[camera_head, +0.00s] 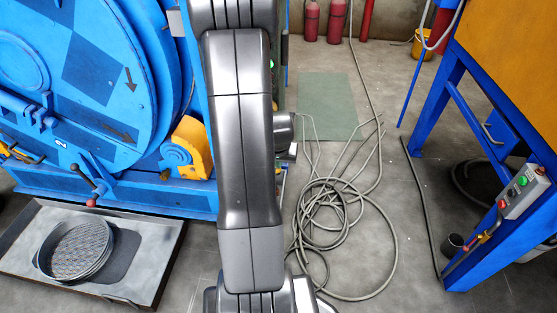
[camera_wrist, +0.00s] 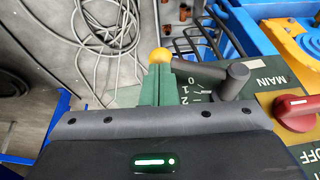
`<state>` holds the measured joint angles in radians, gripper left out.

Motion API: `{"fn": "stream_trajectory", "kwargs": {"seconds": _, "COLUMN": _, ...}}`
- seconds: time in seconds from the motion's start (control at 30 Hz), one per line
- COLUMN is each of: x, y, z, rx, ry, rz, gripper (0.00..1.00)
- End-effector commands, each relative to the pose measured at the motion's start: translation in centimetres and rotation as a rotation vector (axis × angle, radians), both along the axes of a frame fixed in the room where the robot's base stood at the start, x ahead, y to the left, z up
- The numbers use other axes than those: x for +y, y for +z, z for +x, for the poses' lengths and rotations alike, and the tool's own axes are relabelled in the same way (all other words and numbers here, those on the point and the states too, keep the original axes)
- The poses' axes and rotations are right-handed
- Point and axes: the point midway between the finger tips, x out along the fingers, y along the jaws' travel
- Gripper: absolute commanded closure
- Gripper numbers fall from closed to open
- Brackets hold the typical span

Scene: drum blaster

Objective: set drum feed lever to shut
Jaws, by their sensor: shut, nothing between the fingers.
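My gripper (camera_wrist: 159,72) has green fingers and is shut with nothing between them. In the wrist view a lever with a yellow ball (camera_wrist: 161,55) and a dark grey rod (camera_wrist: 200,73) runs to a round hub beside a 0, 1, 2 scale. My fingertips are right at the ball; I cannot tell whether they touch it. No readable label names this lever as the drum feed. In the head view a red-knobbed lever (camera_head: 92,195) sits low on the blue drum machine (camera_head: 95,60). My arm hides my gripper in that view.
A red MAIN/OFF switch (camera_wrist: 297,112) is right of the scale. A loosely coiled cable (camera_head: 335,205) lies on the floor. A tray (camera_head: 150,235) holds a round tub of grey grains. A blue stand (camera_head: 455,85) with a button box (camera_head: 524,192) is at the right.

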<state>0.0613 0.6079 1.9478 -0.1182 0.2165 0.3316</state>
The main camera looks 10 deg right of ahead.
Motion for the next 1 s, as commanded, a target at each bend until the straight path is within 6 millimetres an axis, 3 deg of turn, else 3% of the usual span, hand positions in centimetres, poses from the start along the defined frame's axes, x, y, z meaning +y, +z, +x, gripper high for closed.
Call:
{"fn": "stream_trajectory", "kwargs": {"seconds": 0.3, "x": 0.3, "y": -2.1, "z": 0.2, "rx": -0.004, "ry": 0.004, "rz": 0.001, "gripper": 1.0}}
{"fn": "stream_trajectory", "kwargs": {"seconds": 1.0, "x": 0.6, "y": -2.8, "z": 0.2, "rx": -0.003, "ry": 0.004, "rz": 0.001, "gripper": 1.0}}
